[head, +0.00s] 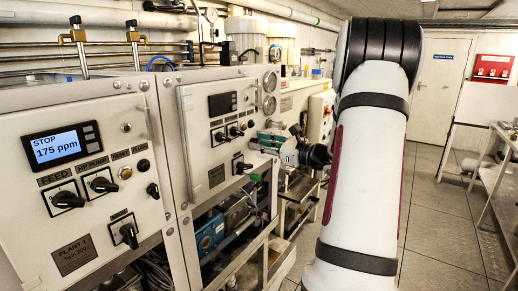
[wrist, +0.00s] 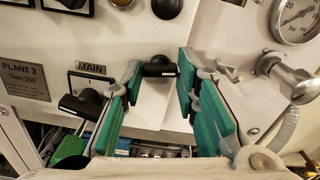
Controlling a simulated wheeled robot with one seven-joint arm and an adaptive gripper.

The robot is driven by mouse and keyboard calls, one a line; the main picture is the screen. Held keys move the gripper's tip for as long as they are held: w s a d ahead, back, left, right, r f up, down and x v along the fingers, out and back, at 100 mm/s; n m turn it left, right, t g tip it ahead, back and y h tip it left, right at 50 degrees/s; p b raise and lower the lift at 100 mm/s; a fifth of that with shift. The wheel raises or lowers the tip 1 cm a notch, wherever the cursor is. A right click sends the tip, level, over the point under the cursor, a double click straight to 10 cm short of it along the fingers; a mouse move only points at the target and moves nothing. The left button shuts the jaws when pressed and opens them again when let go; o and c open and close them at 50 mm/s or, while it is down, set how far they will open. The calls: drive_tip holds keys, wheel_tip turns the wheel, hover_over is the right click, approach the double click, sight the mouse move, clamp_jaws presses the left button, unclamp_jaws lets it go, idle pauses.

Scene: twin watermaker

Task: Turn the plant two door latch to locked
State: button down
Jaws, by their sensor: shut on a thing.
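The plant two door (head: 203,143) is the second pale panel in the head view and looks closed. The latch (wrist: 160,68) is a small black handle at its right edge in the wrist view, its bar lying level across the picture. My gripper (wrist: 160,76) has green finger pads on either side of the latch and is shut on it. In the head view my gripper (head: 268,144) reaches the right edge of the door from the right; the latch is hidden there by the fingers.
The black MAIN switch (wrist: 82,101) sits close left of my left finger. Pressure gauges (wrist: 298,18) and a metal valve knob (wrist: 290,78) are close on the right. The plant one panel (head: 85,160) stands at left.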

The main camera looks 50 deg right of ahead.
drive_tip(key=n+b, duration=1.5)
drive_tip(key=b, duration=0.6)
drive_tip(key=shift+f+n, duration=0.15)
drive_tip(key=shift+n, duration=0.15)
drive_tip(key=shift+b, duration=0.3)
drive_tip(key=c, duration=1.2)
unclamp_jaws()
drive_tip(key=shift+c, duration=0.2)
